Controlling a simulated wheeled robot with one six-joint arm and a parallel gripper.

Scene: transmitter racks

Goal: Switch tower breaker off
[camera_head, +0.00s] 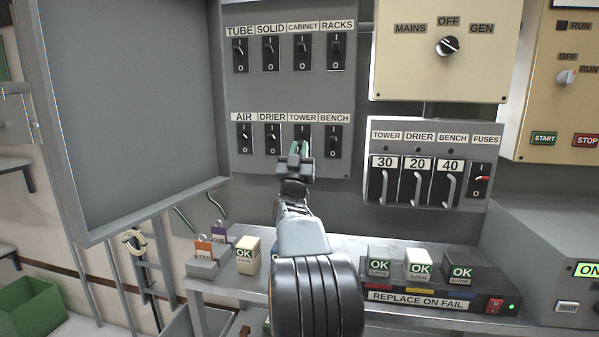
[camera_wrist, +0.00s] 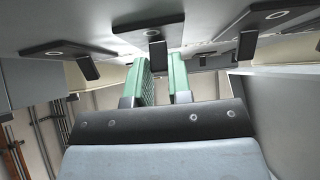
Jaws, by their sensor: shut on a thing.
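The TOWER breaker (camera_head: 302,131) is the third switch in the lower row of the grey panel, under its TOWER label. It is a black plate with a small lever, mostly hidden by my gripper in the head view. My gripper (camera_head: 301,150) is at this switch, its green fingers closed around the lever. In the wrist view, the lever (camera_wrist: 157,52) hangs from its plate between the two green fingers of my gripper (camera_wrist: 163,72). The lever's exact position is hidden in the head view.
DRIER (camera_head: 273,138) and BENCH (camera_head: 333,140) breakers stand close on either side. An upper row holds several more switches. An open cabinet door (camera_head: 130,110) is at the left. A shelf with OK-marked surge blocks (camera_head: 418,265) lies below; a fuse box (camera_head: 428,180) is at the right.

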